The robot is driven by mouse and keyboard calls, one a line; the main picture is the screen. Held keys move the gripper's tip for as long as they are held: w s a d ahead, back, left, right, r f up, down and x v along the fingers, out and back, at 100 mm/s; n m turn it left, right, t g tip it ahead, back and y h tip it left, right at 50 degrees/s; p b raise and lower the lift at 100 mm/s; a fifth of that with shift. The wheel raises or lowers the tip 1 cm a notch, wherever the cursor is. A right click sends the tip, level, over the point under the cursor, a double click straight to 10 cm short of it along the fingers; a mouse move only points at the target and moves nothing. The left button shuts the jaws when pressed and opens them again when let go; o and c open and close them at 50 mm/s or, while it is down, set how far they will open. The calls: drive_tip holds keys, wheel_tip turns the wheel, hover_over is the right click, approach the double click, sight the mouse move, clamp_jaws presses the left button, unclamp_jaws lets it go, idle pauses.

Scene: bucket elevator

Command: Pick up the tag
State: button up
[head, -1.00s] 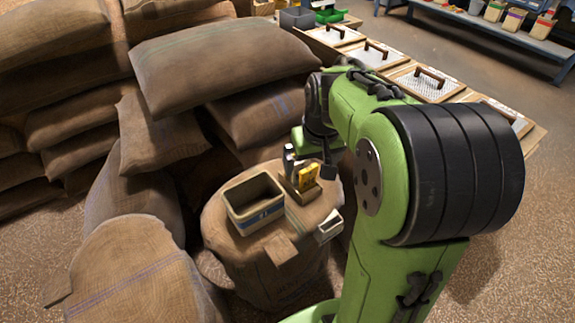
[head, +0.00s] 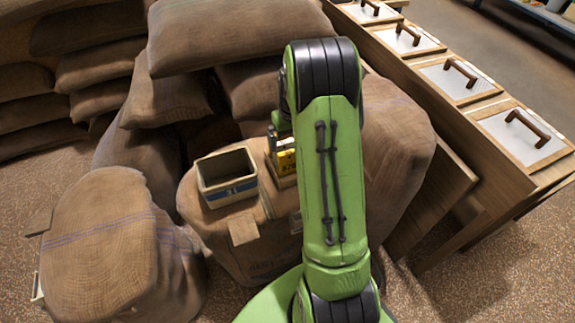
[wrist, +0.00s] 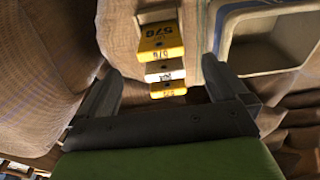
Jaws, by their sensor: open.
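Several tags stand in a row in a small wooden holder on a burlap sack. In the wrist view there is a yellow tag marked 578 (wrist: 161,42), a white tag (wrist: 165,70) and another yellow tag (wrist: 168,91). In the head view a yellow tag (head: 286,161) shows just left of my arm, with the wooden holder (head: 283,181) under it. My gripper (wrist: 162,68) is open and empty, its two fingers on either side of the row in the picture. I cannot tell how far it is from the tags. My arm hides much of the gripper in the head view.
An open cream bin with a blue band (head: 227,190) stands left of the holder, and it shows at upper right in the wrist view (wrist: 222,40). A wooden scrap (head: 243,229) lies in front. Stacked sacks (head: 225,35) crowd behind. Lidded wooden boxes (head: 520,135) line the right.

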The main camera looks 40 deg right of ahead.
sight(288, 159)
drive_tip(key=f, duration=0.3)
drive_tip(key=f+b, duration=0.1)
drive_tip(key=f, duration=0.1)
drive_tip(key=shift+w+d+f, duration=0.2)
drive_tip(key=shift+w+f, duration=0.05)
drive_tip(key=shift+w, duration=0.05)
drive_tip(key=f, duration=0.1)
drive_tip(key=f+b, duration=0.1)
drive_tip(key=f, duration=0.1)
drive_tip(key=w+f, duration=0.1)
drive_tip(key=f, duration=0.1)
drive_tip(key=shift+f, duration=0.2)
drive_tip(key=shift+s+r, duration=0.1)
drive_tip(key=shift+r, duration=0.05)
drive_tip(key=shift+c, duration=0.2)
drive_tip(key=c, duration=0.9)
